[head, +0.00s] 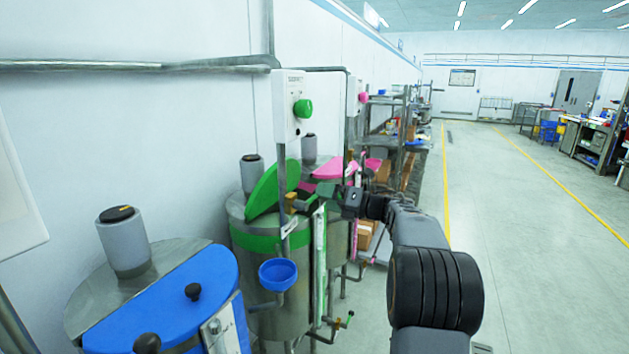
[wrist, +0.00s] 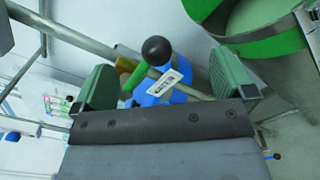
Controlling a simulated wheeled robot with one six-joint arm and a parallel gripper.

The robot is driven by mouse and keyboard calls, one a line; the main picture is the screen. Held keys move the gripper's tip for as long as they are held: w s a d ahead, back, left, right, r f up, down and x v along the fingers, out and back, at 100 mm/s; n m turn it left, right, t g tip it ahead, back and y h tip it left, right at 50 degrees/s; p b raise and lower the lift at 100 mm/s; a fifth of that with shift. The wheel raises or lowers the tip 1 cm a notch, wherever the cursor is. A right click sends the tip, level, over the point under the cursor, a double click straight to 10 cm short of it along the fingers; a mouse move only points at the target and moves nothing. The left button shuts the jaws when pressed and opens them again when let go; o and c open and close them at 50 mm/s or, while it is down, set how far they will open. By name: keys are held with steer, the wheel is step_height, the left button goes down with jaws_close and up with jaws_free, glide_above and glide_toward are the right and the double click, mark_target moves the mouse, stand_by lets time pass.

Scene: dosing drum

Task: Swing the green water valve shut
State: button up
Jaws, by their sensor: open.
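The green water valve is on the thin upright pipe in front of the green-banded drum (head: 262,262). Its brass body (head: 290,203) shows above a white tag (head: 289,228) in the head view. In the wrist view its green lever (wrist: 133,78) lies beside the pipe (wrist: 75,38), between my fingers and nearer the left one. The pipe and its tag (wrist: 163,83) also cross between the fingers. My gripper (head: 320,195), with green finger pads, is open at the valve (wrist: 165,78). I cannot tell whether a finger touches the lever.
The drum's green lid (head: 272,190) stands tilted up beside the valve. A blue funnel (head: 278,273) sits below it. A drum with a blue lid (head: 165,300) is at the front left. A control box with a green button (head: 303,109) hangs above. The floor (head: 500,240) at right is clear.

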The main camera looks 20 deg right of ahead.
steer(key=shift+b+v, duration=0.75)
steer(key=shift+v, duration=2.1)
